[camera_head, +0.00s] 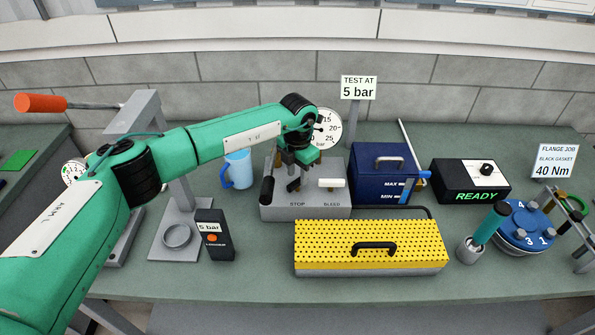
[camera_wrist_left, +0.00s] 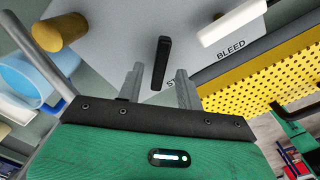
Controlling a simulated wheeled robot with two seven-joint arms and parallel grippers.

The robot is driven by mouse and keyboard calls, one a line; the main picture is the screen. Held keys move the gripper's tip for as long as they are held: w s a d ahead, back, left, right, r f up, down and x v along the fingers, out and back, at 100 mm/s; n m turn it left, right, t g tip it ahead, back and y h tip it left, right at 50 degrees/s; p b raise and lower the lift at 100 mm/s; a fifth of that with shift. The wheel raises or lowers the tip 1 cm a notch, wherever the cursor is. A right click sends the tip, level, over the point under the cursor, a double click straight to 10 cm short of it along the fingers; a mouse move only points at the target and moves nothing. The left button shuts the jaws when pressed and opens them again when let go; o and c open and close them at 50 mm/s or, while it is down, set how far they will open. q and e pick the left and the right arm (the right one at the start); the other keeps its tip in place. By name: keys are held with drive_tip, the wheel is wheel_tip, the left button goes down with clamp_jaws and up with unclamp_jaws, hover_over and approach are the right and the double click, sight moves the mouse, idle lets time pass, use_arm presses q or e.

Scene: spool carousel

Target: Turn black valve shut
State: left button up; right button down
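My left gripper (camera_head: 297,182) is over the block's left part, pointing down. In the left wrist view its two fingers (camera_wrist_left: 159,84) are apart, with the handle showing between and slightly beyond their tips. I cannot tell whether they touch it. A white lever (camera_head: 331,183) lies by the BLEED label. My right gripper is not in view.
A yellow perforated box (camera_head: 370,235) stands in front of the block, a blue case (camera_head: 383,180) to its right and a blue mug (camera_head: 238,169) to its left. A dial gauge (camera_head: 325,128) is behind my wrist. The bench front (camera_head: 260,280) is clear.

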use_arm(q)
drive_tip(key=shift+f, duration=1)
drive_tip(key=shift+c, duration=0.3)
clamp_jaws()
